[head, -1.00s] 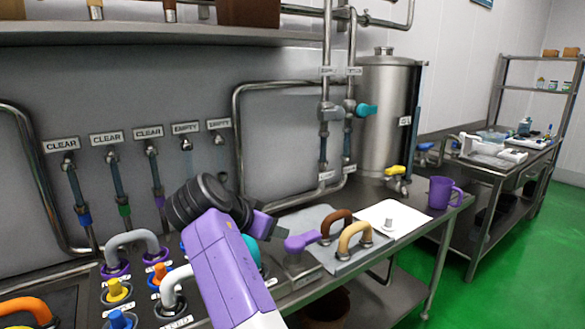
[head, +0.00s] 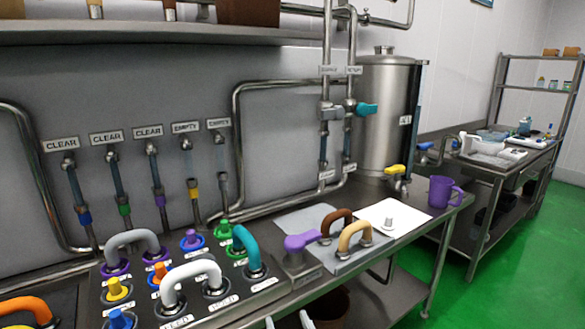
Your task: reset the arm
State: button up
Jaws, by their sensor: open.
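Two pale finger-like tips show at the bottom edge of the head view, and I take them for my gripper (head: 288,321). They stand apart with nothing seen between them; the rest of my arm is out of view. They are in front of the bench, clear of the control panel (head: 228,306) and its handles. A white handle (head: 190,273), a teal handle (head: 246,247) and a grey handle (head: 131,239) stand on the panel.
A purple lever (head: 300,242) and brown and tan handles (head: 355,236) are right of the panel. A purple mug (head: 441,192) stands near the bench's right end, by a steel tank (head: 385,115). Pipes line the wall. Green floor (head: 500,270) is open at right.

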jog(key=s+d+m+h, duration=0.1)
jog(key=s+d, duration=0.6)
jog(key=s, duration=0.7)
jog(key=s+d+m+g+h, duration=0.1)
jog(key=s+d, duration=0.6)
jog(key=s, duration=0.8)
jog(key=s+d+f+h, duration=0.1)
jog(key=s+d, duration=0.5)
jog(key=s, duration=0.8)
jog(key=shift+s+d+m+h, duration=0.2)
jog(key=shift+d+m+h, duration=0.2)
jog(key=shift+h, duration=0.3)
